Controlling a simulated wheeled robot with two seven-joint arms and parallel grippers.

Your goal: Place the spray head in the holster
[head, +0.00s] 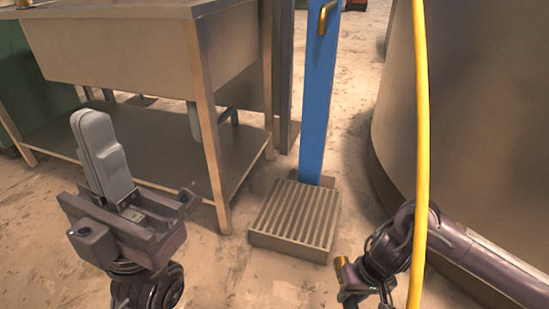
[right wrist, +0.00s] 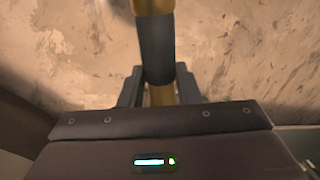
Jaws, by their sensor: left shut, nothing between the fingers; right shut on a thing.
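The spray head (right wrist: 156,50) shows in the right wrist view as an upright tube with a dark sleeve and brass-coloured parts. My right gripper (right wrist: 158,88) is shut around it, one finger on each side. In the head view a brass end (head: 343,268) shows beside my right wrist at the lower right; the rest is mostly hidden. A brass hook-like fitting (head: 326,17), possibly the holster, is high on the blue post (head: 318,95) and empty. My left gripper (head: 96,125) is shut and empty, pointing up at the left, far from the post.
A yellow hose (head: 421,120) hangs down in front of my right arm. A slatted grate (head: 296,212) lies at the post's foot. A steel sink table (head: 110,45) stands at the left, and a large rounded tank (head: 470,110) at the right. Some floor is clear before the grate.

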